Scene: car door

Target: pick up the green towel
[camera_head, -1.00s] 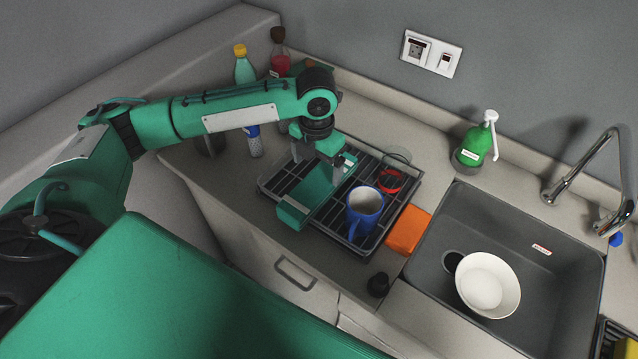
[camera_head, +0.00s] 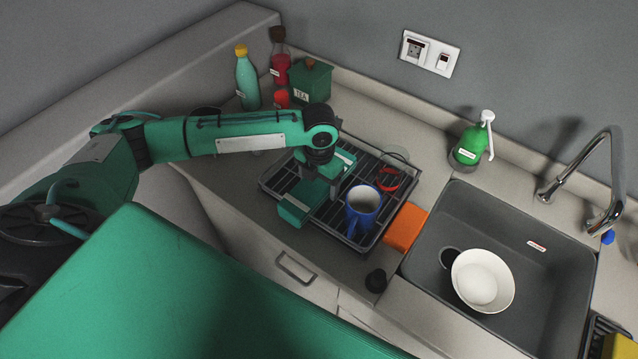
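The green towel (camera_head: 293,210) lies over the front left edge of the dark dish rack (camera_head: 268,180), with its front end hanging past the rack's rim. My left gripper (camera_head: 317,186) points down directly over the towel's rear part, very close to it. Its fingertips are hidden by the gripper body and blend with the towel's colour, so I cannot tell whether they touch or grip it. My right gripper is not in view.
A blue mug (camera_head: 362,211) stands in the rack just right of the gripper. An orange sponge-like block (camera_head: 405,228) lies beside the rack. The sink (camera_head: 540,300) holds a white bowl (camera_head: 482,280). Bottles and a green tea tin (camera_head: 310,82) stand behind my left arm.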

